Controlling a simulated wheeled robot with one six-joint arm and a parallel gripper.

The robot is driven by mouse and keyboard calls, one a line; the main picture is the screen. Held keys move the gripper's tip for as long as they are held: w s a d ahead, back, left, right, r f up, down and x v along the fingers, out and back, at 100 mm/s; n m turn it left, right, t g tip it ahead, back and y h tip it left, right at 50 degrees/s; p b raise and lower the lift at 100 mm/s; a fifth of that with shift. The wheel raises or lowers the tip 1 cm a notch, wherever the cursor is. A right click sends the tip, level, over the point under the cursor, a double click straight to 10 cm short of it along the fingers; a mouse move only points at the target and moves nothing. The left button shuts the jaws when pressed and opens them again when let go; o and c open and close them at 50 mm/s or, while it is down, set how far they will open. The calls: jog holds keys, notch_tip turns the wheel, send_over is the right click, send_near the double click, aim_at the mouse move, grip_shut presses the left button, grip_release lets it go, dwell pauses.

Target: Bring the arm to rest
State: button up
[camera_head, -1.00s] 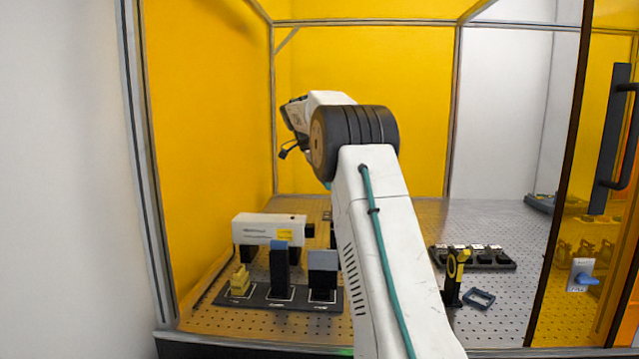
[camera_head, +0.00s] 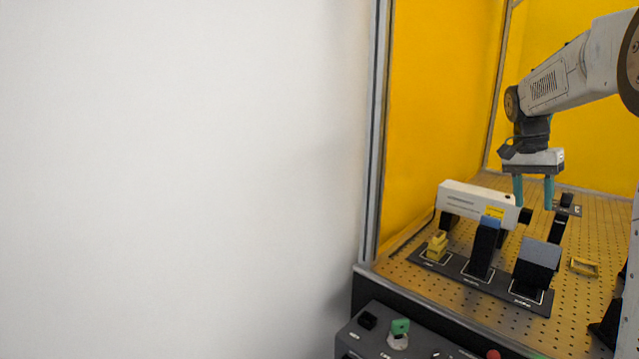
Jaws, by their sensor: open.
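My arm reaches in from the upper right of the head view. My gripper (camera_head: 533,193) points down with two teal fingers apart and nothing seen between them. It hangs above the perforated table (camera_head: 603,226), behind the right end of a white box-shaped instrument (camera_head: 477,203). The arm's base side is cut off by the right picture edge.
In front of the instrument, a dark plate (camera_head: 452,268) carries a yellow block (camera_head: 437,246), a blue-topped post (camera_head: 483,248) and a grey-topped block (camera_head: 536,264). A yellow frame (camera_head: 584,266) lies right. A control panel (camera_head: 377,338) is below. A white wall fills the left.

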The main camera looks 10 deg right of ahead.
jog(key=s+a+f+n+t+y, duration=0.1)
jog(key=s+a+n, duration=0.5)
jog(key=s+a, duration=0.8)
jog(key=s+a+f+n+t, duration=0.2)
jog(key=s+a+f+n, duration=0.2)
jog(key=s+a, duration=1)
jog(key=shift+s+n+t+y, duration=0.3)
jog(key=shift+s+n+y, duration=0.1)
jog(key=shift+s+n, duration=0.8)
